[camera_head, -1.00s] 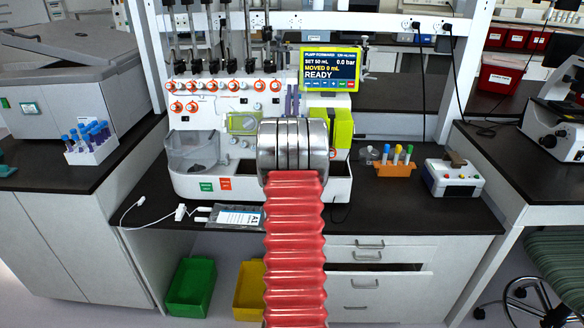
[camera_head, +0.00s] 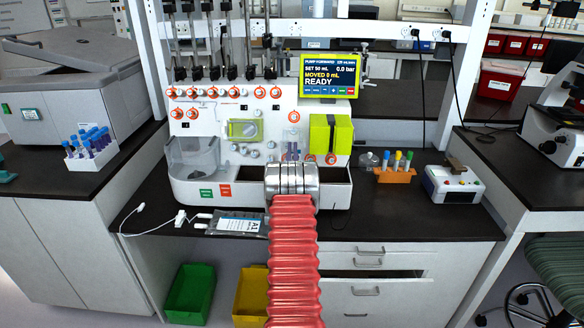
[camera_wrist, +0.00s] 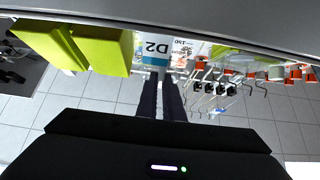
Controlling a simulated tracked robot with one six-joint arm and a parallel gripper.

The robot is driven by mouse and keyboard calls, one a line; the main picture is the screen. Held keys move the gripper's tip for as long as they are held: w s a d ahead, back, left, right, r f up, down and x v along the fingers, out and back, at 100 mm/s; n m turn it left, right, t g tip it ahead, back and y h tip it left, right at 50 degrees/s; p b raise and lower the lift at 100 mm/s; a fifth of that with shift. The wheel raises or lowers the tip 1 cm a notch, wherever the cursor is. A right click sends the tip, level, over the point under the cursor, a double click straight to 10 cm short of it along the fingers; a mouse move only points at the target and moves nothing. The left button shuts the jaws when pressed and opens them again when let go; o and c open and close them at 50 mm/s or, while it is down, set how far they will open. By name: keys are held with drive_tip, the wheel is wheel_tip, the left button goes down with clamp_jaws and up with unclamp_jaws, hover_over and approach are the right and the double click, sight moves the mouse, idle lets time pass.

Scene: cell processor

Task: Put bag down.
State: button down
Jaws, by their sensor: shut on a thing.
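My gripper (camera_wrist: 160,75) shows in the wrist view as two dark fingers close together, shut on a clear bag with a blue and white label reading D2 (camera_wrist: 157,48). In the head view only a little of the fingers (camera_head: 290,151) shows above my arm's metal end, and the held bag is hidden there. Another clear bag, labelled A1 (camera_head: 238,224), lies flat on the dark bench (camera_head: 400,222), left of my arm, with white tubing at its left end.
A white pump machine (camera_head: 200,143) with a screen reading READY (camera_head: 329,74) stands behind my arm. An orange tube rack (camera_head: 396,175) and a white box (camera_head: 453,183) stand at right. Bare bench lies between them and the front edge. Green (camera_head: 190,293) and yellow (camera_head: 250,297) bins stand below.

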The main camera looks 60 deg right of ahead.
drive_tip(key=shift+f, duration=1.2)
drive_tip(key=shift+f, duration=1.9)
drive_tip(key=shift+f, duration=0.15)
drive_tip(key=c, duration=1.9)
unclamp_jaws()
